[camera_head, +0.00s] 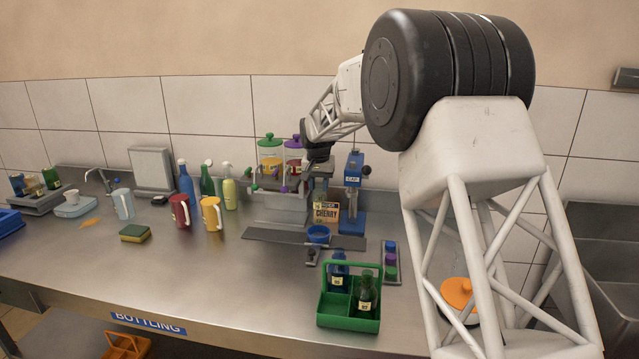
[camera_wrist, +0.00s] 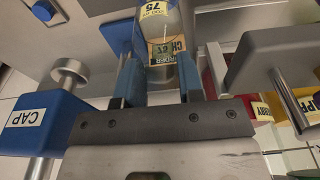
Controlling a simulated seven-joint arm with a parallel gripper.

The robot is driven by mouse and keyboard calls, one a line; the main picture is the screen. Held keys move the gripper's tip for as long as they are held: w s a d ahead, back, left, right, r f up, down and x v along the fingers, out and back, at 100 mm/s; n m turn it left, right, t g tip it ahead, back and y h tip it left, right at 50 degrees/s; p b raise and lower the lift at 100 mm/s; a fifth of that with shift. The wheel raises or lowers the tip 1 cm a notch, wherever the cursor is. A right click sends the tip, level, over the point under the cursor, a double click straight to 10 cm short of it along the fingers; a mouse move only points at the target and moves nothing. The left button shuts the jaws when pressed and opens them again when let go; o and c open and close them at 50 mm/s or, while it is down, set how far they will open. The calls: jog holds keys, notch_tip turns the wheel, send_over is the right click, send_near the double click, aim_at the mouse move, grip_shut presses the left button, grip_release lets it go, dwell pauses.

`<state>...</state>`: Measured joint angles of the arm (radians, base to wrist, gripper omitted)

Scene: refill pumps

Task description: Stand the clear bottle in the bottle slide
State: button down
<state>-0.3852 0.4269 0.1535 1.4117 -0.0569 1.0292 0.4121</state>
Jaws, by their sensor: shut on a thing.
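My gripper (camera_head: 318,168) is at the filling stand, between the lidded jars and the blue cap press; the arm partly hides it. In the wrist view, my gripper (camera_wrist: 160,78) has its two blue fingers on either side of the clear bottle (camera_wrist: 157,28), shut on it. The bottle has a yellow label reading 75, and the order card shows behind it. A long dark flat rail (camera_head: 268,236), probably the bottle slide, lies on the counter before the stand. I cannot tell whether the bottle touches anything.
The cherry order card (camera_head: 326,212) and blue bowl (camera_head: 319,234) are near. A green carrier (camera_head: 348,322) with bottles and a cap tray (camera_head: 391,280) stand in front. Counter left of the carrier is clear.

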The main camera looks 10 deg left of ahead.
aim_at(319, 197)
jog(key=shift+w+f, duration=0.1)
jog(key=shift+f, duration=0.15)
dwell(0.3)
jog(key=shift+f, duration=3)
dwell(1.3)
jog(key=c, duration=0.7)
grip_release()
jog(key=shift+r, duration=4.45)
